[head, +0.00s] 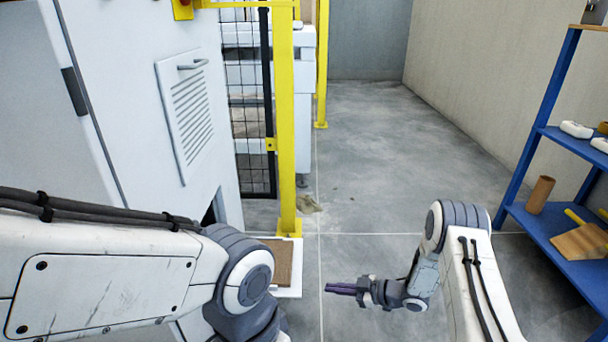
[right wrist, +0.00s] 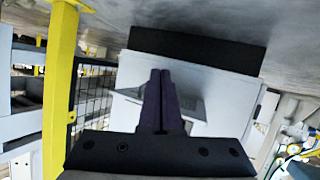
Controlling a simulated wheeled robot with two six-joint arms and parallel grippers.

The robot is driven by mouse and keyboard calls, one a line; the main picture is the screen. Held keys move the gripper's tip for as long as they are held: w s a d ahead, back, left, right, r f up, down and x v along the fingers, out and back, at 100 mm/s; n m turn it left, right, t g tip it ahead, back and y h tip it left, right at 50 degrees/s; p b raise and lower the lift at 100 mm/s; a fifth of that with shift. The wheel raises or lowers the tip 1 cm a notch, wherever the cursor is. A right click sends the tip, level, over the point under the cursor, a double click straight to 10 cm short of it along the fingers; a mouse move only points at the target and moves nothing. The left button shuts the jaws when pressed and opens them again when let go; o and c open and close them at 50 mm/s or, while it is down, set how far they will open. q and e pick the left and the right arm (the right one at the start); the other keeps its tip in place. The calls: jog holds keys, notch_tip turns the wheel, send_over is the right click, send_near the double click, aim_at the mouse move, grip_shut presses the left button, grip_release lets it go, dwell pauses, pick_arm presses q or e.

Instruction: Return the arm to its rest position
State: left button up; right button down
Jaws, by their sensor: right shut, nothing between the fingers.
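My right gripper (head: 345,289) is in the lower middle of the head view, over the bare grey floor. Its dark, slim fingers point left. The right wrist view shows the two fingers (right wrist: 161,98) side by side, pressed together with nothing between them. My right arm (head: 460,262) is bent, with its elbow raised at the lower right. My left arm (head: 120,262) crosses the lower left of the head view. Its gripper is out of sight.
A tall white cabinet (head: 145,45) stands at the left, beside a yellow post (head: 285,130) and black mesh fence (head: 248,105). A blue shelf (head: 555,215) at the right holds a brown tube (head: 539,194) and a dustpan-like wooden item (head: 582,241).

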jog(key=w+d+r+m+t+h, duration=0.2)
jog(key=d+r+m+h, duration=0.5)
jog(key=d+r+h, duration=0.45)
jog(key=s+a+r+m+g+p, duration=0.1)
jog(key=s+r+m+g, duration=0.3)
jog(key=s, duration=0.7)
jog(key=s+a+r+m+g+p, duration=0.15)
jog(key=s+r+m, duration=0.25)
jog(key=s+r, duration=0.55)
jog(key=s+a+r+n+g+p, duration=0.1)
jog(key=s+a+r+n+p, duration=0.3)
jog(key=r+p, duration=0.4)
jog(key=s+a+r+n+g+p, duration=0.1)
jog(key=s+a+r+p, duration=0.4)
jog(key=s+r+p, duration=0.3)
jog(key=s+a+r+n+p, duration=0.35)
jog(key=r+p, duration=0.25)
jog(key=r, duration=0.4)
notch_tip(320, 180, up, 35)
jog(key=m+p, duration=0.1)
jog(key=p, duration=3.5)
jog(key=shift+a+r, duration=0.2)
jog(key=shift+a, duration=0.05)
